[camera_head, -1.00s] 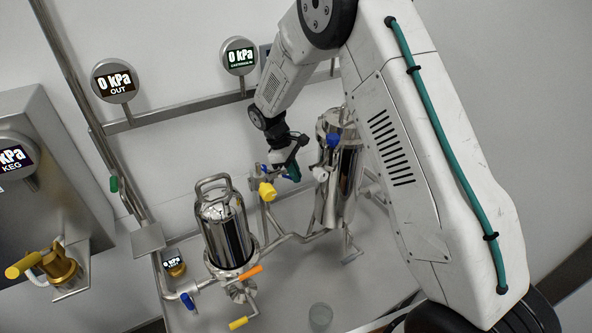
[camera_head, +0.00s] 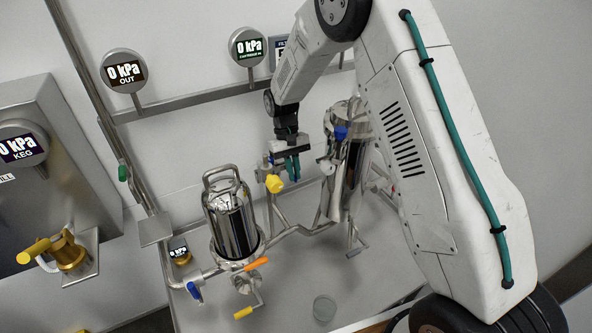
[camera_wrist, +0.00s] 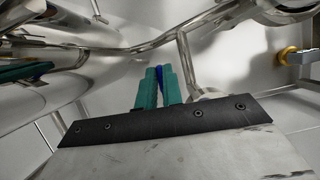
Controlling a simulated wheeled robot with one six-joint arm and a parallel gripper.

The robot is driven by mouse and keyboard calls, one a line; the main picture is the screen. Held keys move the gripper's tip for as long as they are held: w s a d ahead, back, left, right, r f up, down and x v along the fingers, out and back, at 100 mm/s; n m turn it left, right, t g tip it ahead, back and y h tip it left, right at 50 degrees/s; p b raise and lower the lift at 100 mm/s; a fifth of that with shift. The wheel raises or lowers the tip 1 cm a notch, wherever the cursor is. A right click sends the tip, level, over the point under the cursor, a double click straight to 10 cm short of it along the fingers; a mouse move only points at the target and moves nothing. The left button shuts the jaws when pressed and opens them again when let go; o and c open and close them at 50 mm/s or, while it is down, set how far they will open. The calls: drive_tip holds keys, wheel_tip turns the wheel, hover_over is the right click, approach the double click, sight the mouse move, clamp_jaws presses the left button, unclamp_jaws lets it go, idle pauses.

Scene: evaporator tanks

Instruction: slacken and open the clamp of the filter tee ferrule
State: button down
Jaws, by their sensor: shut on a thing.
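My gripper (camera_head: 291,168) has teal fingers and points down beside the pipework between the two steel vessels, in the head view. In the wrist view my gripper (camera_wrist: 158,88) is shut on a narrow blue part (camera_wrist: 159,72), which shows between the fingertips. I cannot tell whether this is the clamp's wing nut or handle. The clamp band and the filter tee ferrule cannot be made out. A yellow knob (camera_head: 274,184) sits just left of and below my fingers. Steel pipes (camera_wrist: 185,50) run beyond the fingertips in the wrist view.
A steel filter housing (camera_head: 232,222) with a top handle stands left; a taller steel vessel (camera_head: 345,170) with a blue knob (camera_head: 340,132) stands close right of my gripper. An orange handle (camera_head: 257,263) and a glass (camera_head: 324,308) are lower. A gauge rail (camera_head: 200,103) crosses behind.

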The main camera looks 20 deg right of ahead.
drive_tip(key=shift+a+m, duration=0.1)
drive_tip(key=shift+m, duration=0.2)
drive_tip(key=c, duration=1.5)
unclamp_jaws()
drive_tip(key=shift+c, duration=0.2)
drive_tip(key=v, duration=0.8)
